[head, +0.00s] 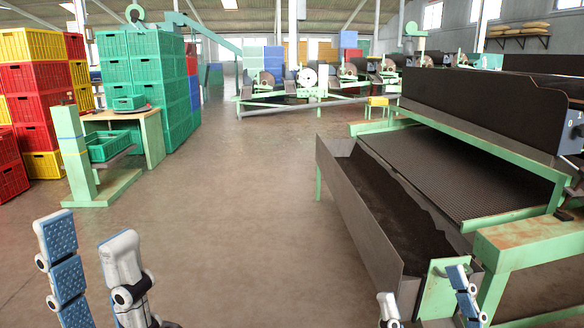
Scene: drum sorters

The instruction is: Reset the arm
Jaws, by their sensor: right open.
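My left gripper (86,230) shows at the lower left of the head view, its two fingers upright and spread apart. One finger shows blue pads and the other a white-grey back. Nothing is between them, and floor shows in the gap. My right gripper (422,284) shows at the lower right, its fingers apart and empty. It appears in front of the near end of the long grey trough (345,215); I cannot tell whether it touches it. Both arms are mostly cut off by the bottom edge.
The trough holds dark material beside a green-framed sorter (445,165) on the right. Stacked red and yellow crates (35,80) and green crates (150,90) stand at the left, near a small table (150,130). The middle floor (235,220) is clear.

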